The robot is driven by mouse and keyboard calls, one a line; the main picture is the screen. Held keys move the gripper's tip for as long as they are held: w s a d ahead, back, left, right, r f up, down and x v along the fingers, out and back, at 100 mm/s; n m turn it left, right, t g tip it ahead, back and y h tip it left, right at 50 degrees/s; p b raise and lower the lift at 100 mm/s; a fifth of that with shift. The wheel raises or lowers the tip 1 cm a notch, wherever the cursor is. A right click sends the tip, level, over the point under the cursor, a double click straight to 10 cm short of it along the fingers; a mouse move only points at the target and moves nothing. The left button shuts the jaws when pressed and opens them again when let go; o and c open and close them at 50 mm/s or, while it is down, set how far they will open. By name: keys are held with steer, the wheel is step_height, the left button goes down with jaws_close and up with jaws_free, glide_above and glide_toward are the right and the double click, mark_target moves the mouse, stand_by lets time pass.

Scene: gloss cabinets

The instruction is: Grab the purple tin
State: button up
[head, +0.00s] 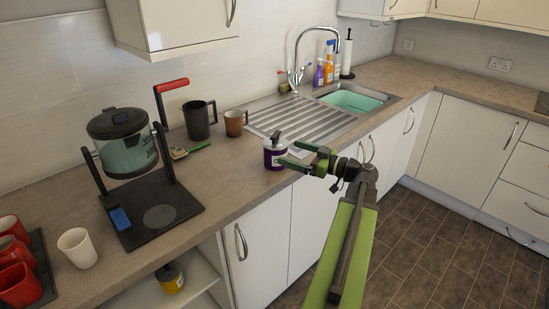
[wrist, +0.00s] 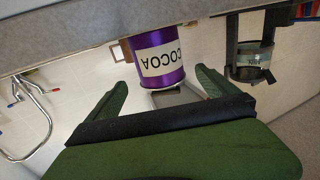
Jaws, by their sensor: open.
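The purple tin (head: 273,157) stands upright on the counter near its front edge, left of the draining board. It has a white label and a dark top. In the wrist view the tin (wrist: 151,66) appears upside down, labelled COCOA, straight ahead between the finger lines. My gripper (head: 289,153) is open at the tin's right side, with its lower fingertip close in front of the tin. In the wrist view the fingers (wrist: 161,80) are spread to either side of the tin, with nothing held. I cannot tell whether a finger touches it.
A brown mug (head: 234,123) and a dark mug (head: 197,120) stand behind the tin. A coffee maker (head: 127,140) is to the left, with a white cup (head: 77,248) and red mugs (head: 14,252) beyond. The draining board (head: 300,122) and sink lie right.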

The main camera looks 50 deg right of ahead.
mark_target(277, 137)
steer(key=shift+x, duration=3.6)
steer(key=c, duration=1.7)
steer(key=shift+c, duration=0.2)
steer(key=shift+r, duration=0.1)
step_height(277, 137, up, 4)
steer(key=p, duration=0.4)
steer(key=shift+r, duration=0.1)
steer(key=s+d+r+p, duration=0.4)
steer(key=d+r+p, duration=0.2)
steer(key=d, duration=0.5)
steer(key=shift+r+p, duration=0.35)
steer(key=shift+p, duration=0.2)
